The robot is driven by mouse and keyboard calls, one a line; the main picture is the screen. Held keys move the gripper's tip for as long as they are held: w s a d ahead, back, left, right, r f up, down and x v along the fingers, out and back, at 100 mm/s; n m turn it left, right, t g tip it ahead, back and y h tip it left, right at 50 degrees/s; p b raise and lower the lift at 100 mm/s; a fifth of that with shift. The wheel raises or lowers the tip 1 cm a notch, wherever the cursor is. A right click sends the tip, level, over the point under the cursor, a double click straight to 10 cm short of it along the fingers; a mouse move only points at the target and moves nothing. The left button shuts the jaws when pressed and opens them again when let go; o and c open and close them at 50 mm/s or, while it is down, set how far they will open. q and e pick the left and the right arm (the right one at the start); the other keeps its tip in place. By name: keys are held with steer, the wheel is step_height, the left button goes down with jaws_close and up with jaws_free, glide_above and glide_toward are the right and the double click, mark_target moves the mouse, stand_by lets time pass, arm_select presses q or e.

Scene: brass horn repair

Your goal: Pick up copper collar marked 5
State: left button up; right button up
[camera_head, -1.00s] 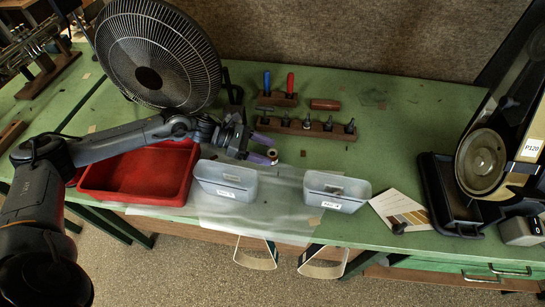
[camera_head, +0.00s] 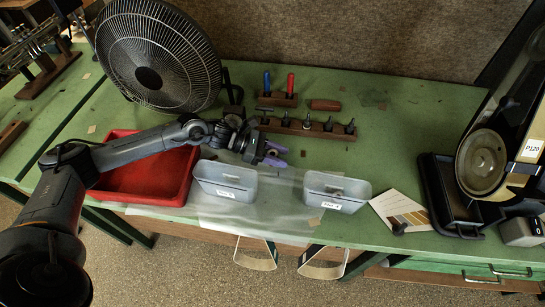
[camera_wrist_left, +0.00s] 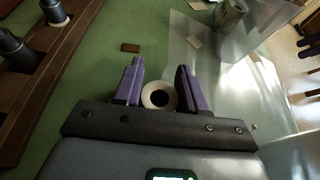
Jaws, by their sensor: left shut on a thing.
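My left gripper (camera_head: 276,157), with purple fingers, is over the green bench just behind the grey bins. In the left wrist view the gripper (camera_wrist_left: 160,88) is shut on a small collar (camera_wrist_left: 158,95), seen end-on as a pale ring with a dark bore between the fingers. Its number is not readable, and in the head view the collar is hidden by the gripper. My right gripper is not in view.
Two grey labelled bins (camera_head: 226,170) (camera_head: 337,181) stand at the front edge, beside a red tray (camera_head: 150,185). A wooden tool rack (camera_head: 305,126) is behind the gripper. A small brown block (camera_head: 303,153) lies to its right. A fan (camera_head: 158,55) stands at back left.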

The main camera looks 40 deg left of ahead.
arm_select(q)
steer(key=shift+c, duration=1.1)
steer(key=shift+r, duration=0.15)
